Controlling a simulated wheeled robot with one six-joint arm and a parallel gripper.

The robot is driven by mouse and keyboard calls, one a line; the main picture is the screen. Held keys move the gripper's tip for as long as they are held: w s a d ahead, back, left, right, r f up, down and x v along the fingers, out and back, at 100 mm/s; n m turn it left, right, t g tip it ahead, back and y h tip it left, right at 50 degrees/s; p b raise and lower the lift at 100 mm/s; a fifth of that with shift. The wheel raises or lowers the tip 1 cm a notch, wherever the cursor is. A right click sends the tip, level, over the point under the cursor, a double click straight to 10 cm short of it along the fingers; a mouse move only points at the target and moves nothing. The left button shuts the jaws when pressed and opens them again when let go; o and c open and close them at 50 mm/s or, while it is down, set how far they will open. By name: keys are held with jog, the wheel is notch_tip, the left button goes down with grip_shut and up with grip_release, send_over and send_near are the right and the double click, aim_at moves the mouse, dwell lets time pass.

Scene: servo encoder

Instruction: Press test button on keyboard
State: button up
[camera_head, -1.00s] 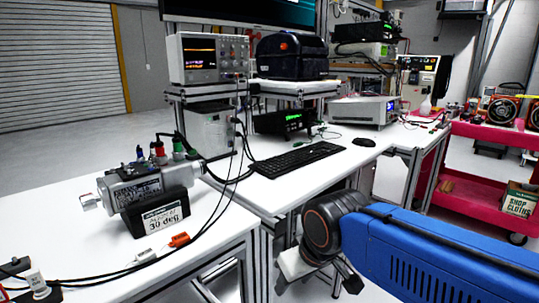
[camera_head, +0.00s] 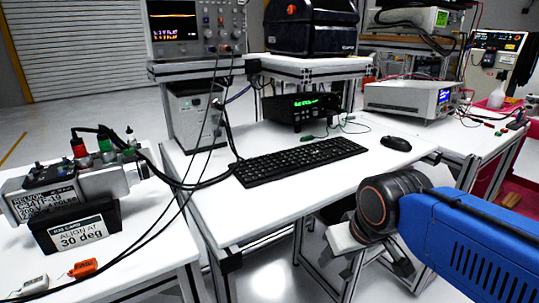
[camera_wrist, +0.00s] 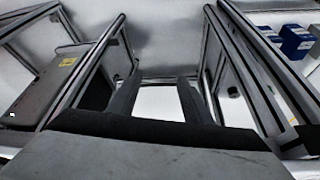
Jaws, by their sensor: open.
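A black keyboard (camera_head: 300,160) lies flat on the white table, in the middle of the head view. I cannot tell which of its keys is the test button. My gripper (camera_head: 345,250) is below and to the right of the keyboard in the head view, near the front of the table and apart from the keyboard. In the wrist view my gripper's two dark fingers (camera_wrist: 155,97) stand apart with nothing between them. The wrist view shows metal frame legs and floor, not the keyboard.
A black mouse (camera_head: 396,143) lies right of the keyboard. A servo unit (camera_head: 75,195) with an "ALIGN AT 30 deg" sign stands at left, with black cables running to the bench. An oscilloscope (camera_head: 196,27), a black meter (camera_head: 302,108) and a white instrument (camera_head: 412,98) stand behind.

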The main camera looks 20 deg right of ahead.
grip_shut()
dwell(1.7)
